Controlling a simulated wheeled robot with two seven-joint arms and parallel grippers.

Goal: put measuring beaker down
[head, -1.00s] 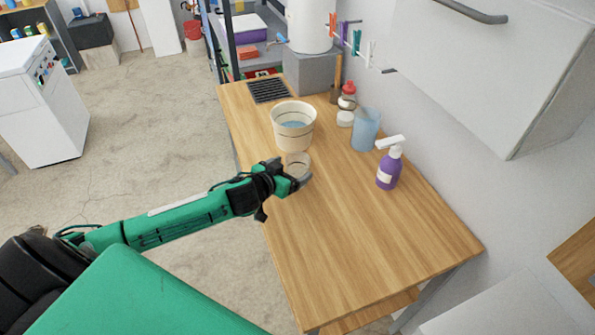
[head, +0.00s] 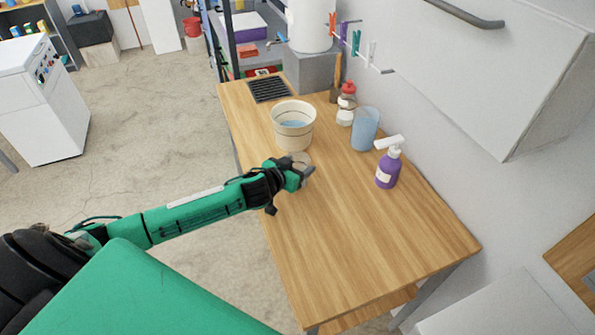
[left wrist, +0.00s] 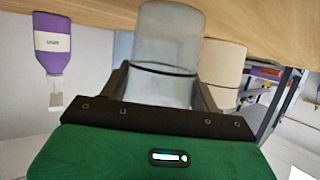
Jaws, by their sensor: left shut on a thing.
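The measuring beaker (left wrist: 168,40), clear and cylindrical, stands between the fingers of my left gripper in the left wrist view, which looks upside down. In the head view only a small part of the beaker (head: 304,160) shows past the fingers. My left gripper (head: 299,172) is shut on it, over the left side of the wooden table (head: 365,225), in front of the cream bucket (head: 293,136). I cannot tell whether the beaker's base touches the tabletop. My right gripper is not in view.
A blue translucent jug (head: 365,130), a purple pump bottle (head: 388,170) and a red-capped bottle (head: 346,104) stand along the wall side. A dark grate (head: 269,90) lies at the far end. The near half of the table is clear. A white cabinet (head: 500,70) overhangs the right.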

